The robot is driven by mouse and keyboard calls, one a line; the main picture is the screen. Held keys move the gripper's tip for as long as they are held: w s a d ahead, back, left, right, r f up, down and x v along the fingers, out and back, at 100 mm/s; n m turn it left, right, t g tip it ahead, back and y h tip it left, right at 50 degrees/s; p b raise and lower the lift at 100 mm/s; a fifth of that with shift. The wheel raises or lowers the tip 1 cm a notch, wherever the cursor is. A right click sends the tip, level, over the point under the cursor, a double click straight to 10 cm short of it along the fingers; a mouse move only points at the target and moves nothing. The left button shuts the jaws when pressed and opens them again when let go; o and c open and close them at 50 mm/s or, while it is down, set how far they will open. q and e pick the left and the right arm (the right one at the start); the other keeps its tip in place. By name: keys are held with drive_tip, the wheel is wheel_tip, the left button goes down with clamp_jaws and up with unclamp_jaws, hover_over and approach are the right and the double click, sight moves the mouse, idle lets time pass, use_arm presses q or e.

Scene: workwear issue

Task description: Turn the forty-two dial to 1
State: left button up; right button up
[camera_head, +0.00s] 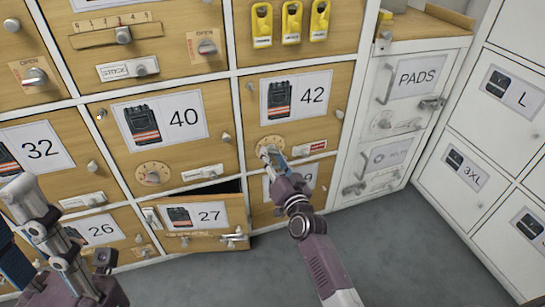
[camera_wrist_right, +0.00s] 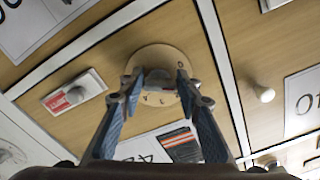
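In the right wrist view the dial plate (camera_wrist_right: 150,58) has small dark marks, mostly too small to read. The blue-padded fingertips of my right gripper (camera_wrist_right: 161,82) stand on either side of the grey dial knob (camera_wrist_right: 158,79). I cannot tell whether both press on it. Part of my left arm shows at the lower left; its fingertips are not clear.
Locker 40 (camera_head: 160,128) on the left has a similar dial (camera_head: 153,173). The locker 27 door (camera_head: 197,216) below stands ajar, with a dark gap above it. A white PADS locker (camera_head: 417,80) is to the right. Grey floor (camera_head: 400,250) is clear in front.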

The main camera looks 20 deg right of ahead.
drive_tip(key=o, duration=0.4)
drive_tip(key=s, duration=1.2)
drive_tip(key=shift+d, duration=0.2)
